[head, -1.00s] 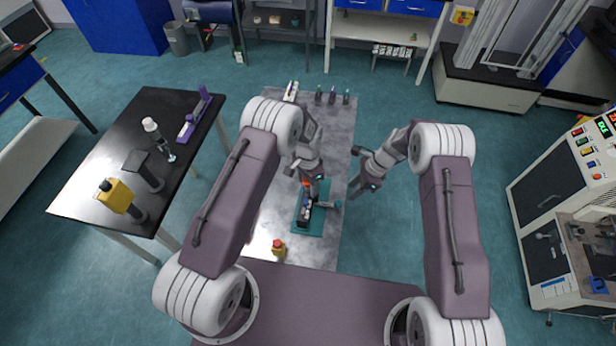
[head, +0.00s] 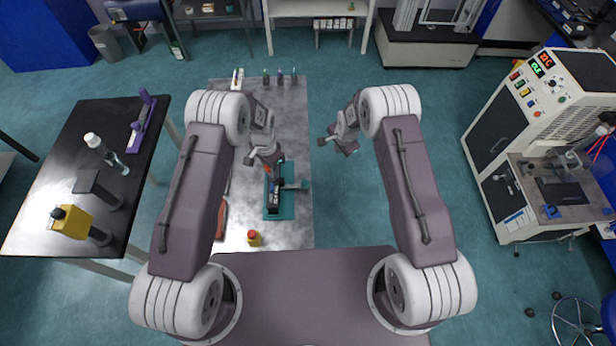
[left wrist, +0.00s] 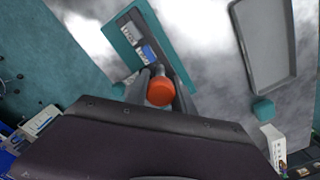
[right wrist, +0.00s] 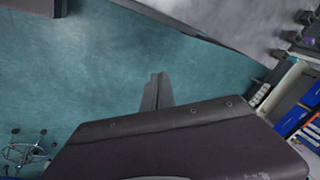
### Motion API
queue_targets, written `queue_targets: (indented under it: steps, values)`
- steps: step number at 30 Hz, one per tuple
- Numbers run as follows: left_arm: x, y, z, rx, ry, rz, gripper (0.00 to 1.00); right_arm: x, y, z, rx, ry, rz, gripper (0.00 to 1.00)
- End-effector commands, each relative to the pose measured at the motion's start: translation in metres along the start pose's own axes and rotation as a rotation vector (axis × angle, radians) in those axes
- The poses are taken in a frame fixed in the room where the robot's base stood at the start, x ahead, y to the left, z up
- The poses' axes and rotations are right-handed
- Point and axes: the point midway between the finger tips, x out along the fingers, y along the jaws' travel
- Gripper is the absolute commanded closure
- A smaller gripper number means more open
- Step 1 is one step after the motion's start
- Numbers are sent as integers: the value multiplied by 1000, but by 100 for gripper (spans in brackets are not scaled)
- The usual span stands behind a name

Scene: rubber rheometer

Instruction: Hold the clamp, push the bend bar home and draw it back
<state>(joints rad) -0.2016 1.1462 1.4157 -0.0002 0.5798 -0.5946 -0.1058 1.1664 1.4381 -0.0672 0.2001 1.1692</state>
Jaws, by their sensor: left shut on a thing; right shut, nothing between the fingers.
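The grey mat (head: 290,120) carries several small bottles at its far edge and a red-topped yellow thing (head: 254,238) near me. A grey tray (left wrist: 263,45) lies on it. A black table (head: 50,190) stands left, a large machine (head: 510,150) right. Floor right of the mat is clear.

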Motion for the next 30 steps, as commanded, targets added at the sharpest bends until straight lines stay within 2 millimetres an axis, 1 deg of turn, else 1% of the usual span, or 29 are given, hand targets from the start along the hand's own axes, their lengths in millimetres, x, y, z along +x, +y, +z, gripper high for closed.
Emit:
queue_targets:
  steps: [1,2,3,5,6,8,10,11,12,14,15,17,18,20,21,24,30]
  values:
    - [0,0,0,0,1,0,100,1,-5,-12,-124,45,-48,100]
    - [0,0,0,0,1,0,100,1,-9,-17,-205,67,-81,100]
    - [0,0,0,0,1,0,100,1,-16,-22,-314,88,-127,100]
    - [0,0,0,0,1,-1,100,0,-23,-22,-474,101,-196,100]
    - [0,0,0,0,1,-1,100,-2,-26,-18,-580,96,-244,100]
    - [0,0,0,0,1,-1,100,-4,-28,-7,-732,72,-316,100]
    - [0,0,0,0,1,-1,100,-9,-21,12,-898,19,-396,100]
    - [0,0,0,0,1,-1,100,-12,-16,21,-965,-12,-430,100]
    - [0,0,0,0,1,-1,100,-16,-7,33,-1043,-55,-470,100]
    - [0,0,0,0,1,-1,100,-22,10,49,-1143,-125,-521,100]
    - [0,0,0,0,1,-1,100,-26,23,58,-1197,-171,-547,100]
    - [0,0,0,0,1,-1,100,-32,43,66,-1258,-232,-573,100]
    - [0,0,0,0,1,-1,100,-34,58,67,-1285,-262,-576,100]
    - [0,0,0,0,1,-1,100,-35,77,58,-1279,-278,-560,100]
    - [0,0,0,0,1,-1,100,-35,81,50,-1254,-266,-553,100]
    - [0,0,0,0,1,-1,100,-34,85,39,-1231,-252,-546,100]
    - [0,0,0,0,1,-1,100,-34,85,38,-1229,-250,-545,100]
